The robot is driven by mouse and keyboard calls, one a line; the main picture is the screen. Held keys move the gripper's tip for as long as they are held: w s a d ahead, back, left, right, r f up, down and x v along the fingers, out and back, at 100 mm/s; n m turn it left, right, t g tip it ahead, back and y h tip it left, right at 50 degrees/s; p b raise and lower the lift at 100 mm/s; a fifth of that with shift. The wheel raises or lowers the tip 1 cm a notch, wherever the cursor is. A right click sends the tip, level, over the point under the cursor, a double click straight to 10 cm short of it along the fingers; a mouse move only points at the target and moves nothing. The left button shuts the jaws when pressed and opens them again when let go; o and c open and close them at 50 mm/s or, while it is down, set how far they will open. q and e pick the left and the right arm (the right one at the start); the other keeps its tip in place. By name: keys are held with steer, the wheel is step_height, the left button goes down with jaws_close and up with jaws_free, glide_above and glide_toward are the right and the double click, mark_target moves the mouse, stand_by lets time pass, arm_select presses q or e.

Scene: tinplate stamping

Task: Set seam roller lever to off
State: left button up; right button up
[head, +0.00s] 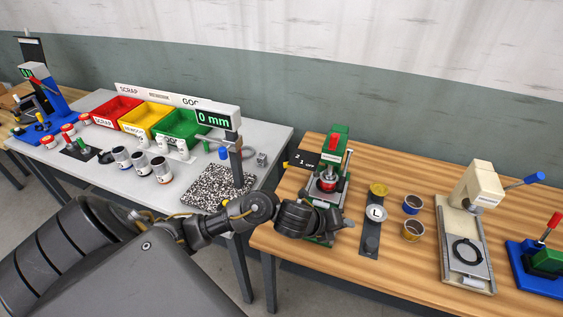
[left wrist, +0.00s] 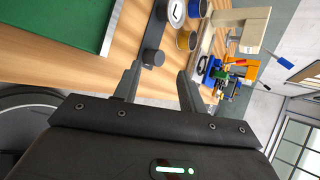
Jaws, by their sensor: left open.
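A green machine (head: 334,155) with red parts stands at the left of the wooden table. A black plate (head: 305,160) beside it carries marks that read "1" and "OFF". I take this machine for the seam roller; its lever and setting cannot be made out clearly. My left gripper (head: 340,221) is in front of the machine's base and hides part of it. In the left wrist view the left gripper (left wrist: 157,90) is open and empty. A dark round knob (left wrist: 152,58) on a dark strip shows beyond its fingers, and a green surface (left wrist: 60,22) fills the upper left. My right gripper is not in view.
The dark strip (head: 370,240) with a disc marked L (head: 376,213) lies right of the machine. Two open tins (head: 412,230), a cream press (head: 478,190) and a blue-based device (head: 540,262) stand further right. The grey table (head: 110,185) at left holds bins and a gauge.

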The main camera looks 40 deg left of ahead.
arm_select(q)
steer(key=w+a+r+m, duration=0.2)
steer(key=w+a+m, duration=0.2)
steer(key=a+m, duration=0.1)
steer(key=m+g+y, duration=0.4)
steer(key=m, duration=0.6)
glide_toward(284, 164)
steer(key=p+x, duration=0.3)
steer(key=x, duration=0.4)
steer(key=shift+w+a+f, duration=0.1)
steer(key=shift+w+f, duration=0.1)
steer(key=shift+f, duration=0.05)
steer(key=shift+w+f, duration=0.2)
steer(key=shift+f, duration=0.3)
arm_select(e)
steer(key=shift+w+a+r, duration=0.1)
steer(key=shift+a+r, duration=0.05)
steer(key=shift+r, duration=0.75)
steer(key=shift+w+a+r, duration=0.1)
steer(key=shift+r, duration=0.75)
arm_select(q)
jaws_close()
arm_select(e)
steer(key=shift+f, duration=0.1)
